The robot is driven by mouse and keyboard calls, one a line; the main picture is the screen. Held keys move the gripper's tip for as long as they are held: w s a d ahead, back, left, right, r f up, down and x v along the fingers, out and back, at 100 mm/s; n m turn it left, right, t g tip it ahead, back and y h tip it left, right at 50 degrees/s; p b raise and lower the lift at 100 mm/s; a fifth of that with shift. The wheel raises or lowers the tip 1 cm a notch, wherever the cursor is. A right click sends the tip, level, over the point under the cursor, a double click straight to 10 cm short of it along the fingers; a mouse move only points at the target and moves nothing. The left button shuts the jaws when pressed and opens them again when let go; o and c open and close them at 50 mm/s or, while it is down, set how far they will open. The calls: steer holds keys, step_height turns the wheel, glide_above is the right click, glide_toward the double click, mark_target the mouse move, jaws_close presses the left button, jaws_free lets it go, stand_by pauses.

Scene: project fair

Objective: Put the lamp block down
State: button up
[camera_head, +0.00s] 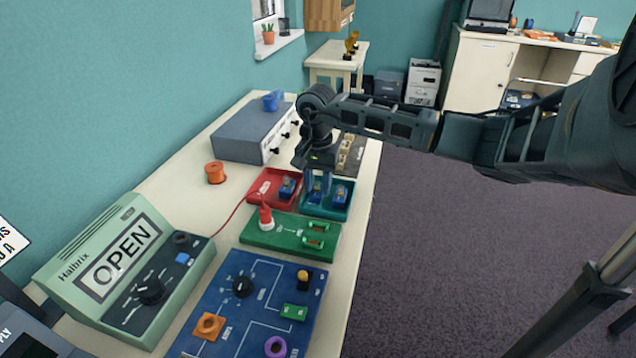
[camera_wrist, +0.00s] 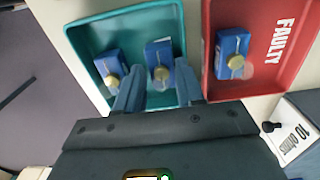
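The lamp block (camera_wrist: 159,62), a small blue block with a brassy round bulb base, sits upright in the teal tray (camera_wrist: 75,42), between my gripper's fingers. In the wrist view, gaps show between it and both fingertips. My gripper (camera_wrist: 157,82) is open and low over the tray. In the head view, my gripper (camera_head: 318,180) reaches down into the teal tray (camera_head: 341,212), and the lamp block (camera_head: 316,194) is partly hidden by the fingers. A second blue block (camera_head: 340,194) stands beside it in the tray, also seen in the wrist view (camera_wrist: 111,71).
A red tray (camera_wrist: 278,68) marked FAULTY adjoins the teal tray and holds one blue block (camera_wrist: 231,53). A green board (camera_head: 280,240) lies in front, then a blue board (camera_head: 225,310). A grey box (camera_head: 240,135) stands behind. The table's right edge is close.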

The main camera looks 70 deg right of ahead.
mark_target(316, 180)
steer(key=shift+w+r+p, duration=0.3)
steer(key=shift+r+p, duration=0.4)
steer(key=shift+r, duration=0.2)
step_height(316, 180, up, 12)
steer(key=b, duration=0.3)
steer(key=shift+s+f, duration=0.15)
steer(key=shift+f, duration=0.1)
